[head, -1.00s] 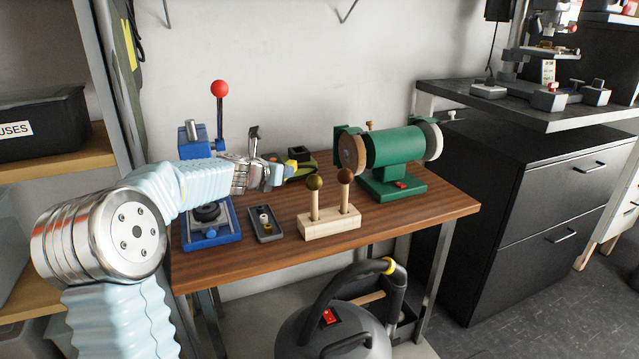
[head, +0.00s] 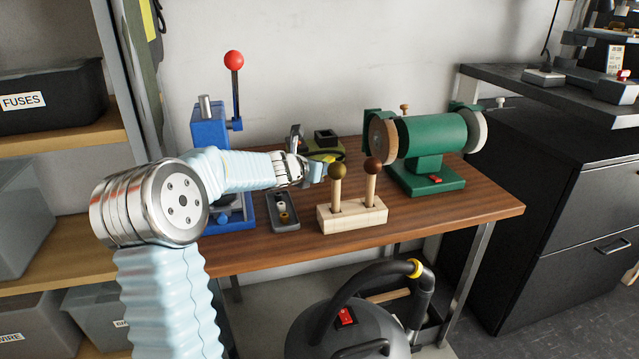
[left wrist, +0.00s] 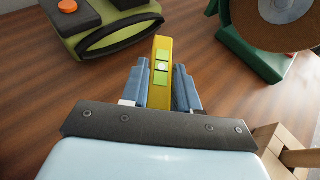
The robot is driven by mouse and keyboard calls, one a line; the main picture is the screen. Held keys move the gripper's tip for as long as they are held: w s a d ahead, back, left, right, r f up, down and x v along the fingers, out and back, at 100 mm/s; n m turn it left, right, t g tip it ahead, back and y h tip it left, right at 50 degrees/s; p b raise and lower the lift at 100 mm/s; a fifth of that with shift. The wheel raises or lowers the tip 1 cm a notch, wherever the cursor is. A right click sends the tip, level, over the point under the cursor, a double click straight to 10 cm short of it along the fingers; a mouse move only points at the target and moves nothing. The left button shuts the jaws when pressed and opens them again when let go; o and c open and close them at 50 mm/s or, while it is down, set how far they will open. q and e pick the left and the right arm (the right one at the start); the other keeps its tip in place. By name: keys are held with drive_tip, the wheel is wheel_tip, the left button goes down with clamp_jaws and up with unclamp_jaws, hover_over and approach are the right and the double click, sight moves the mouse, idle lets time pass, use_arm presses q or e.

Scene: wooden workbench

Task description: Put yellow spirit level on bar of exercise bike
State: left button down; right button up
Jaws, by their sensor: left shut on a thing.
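The yellow spirit level (left wrist: 161,60) shows in the left wrist view, with pale green vial windows on its face. It points away from the wrist between the two blue-grey fingers. My left gripper (left wrist: 160,88) is shut on its near part. In the head view my left gripper (head: 322,172) is over the workbench, behind and left of the wooden block; the level is not clearly visible there. I cannot tell whether the level touches the bench. The exercise bike and its bar are not in view. My right gripper is not in view.
On the workbench (head: 265,259) stand a blue press (head: 210,128), a small grey tray (head: 284,225), a wooden block (head: 350,217) with two knobbed sticks, an olive-green device (left wrist: 110,25) and a green bench grinder (head: 432,140). A grey vacuum (head: 370,330) stands in front, black drawers (head: 560,190) at right.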

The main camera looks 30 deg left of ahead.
use_arm(q)
drive_tip(key=shift+f+b, duration=1.3)
drive_tip(key=shift+f, duration=0.55)
drive_tip(key=c, duration=0.8)
unclamp_jaws()
drive_tip(key=shift+r, duration=0.1)
drive_tip(key=shift+c, duration=0.2)
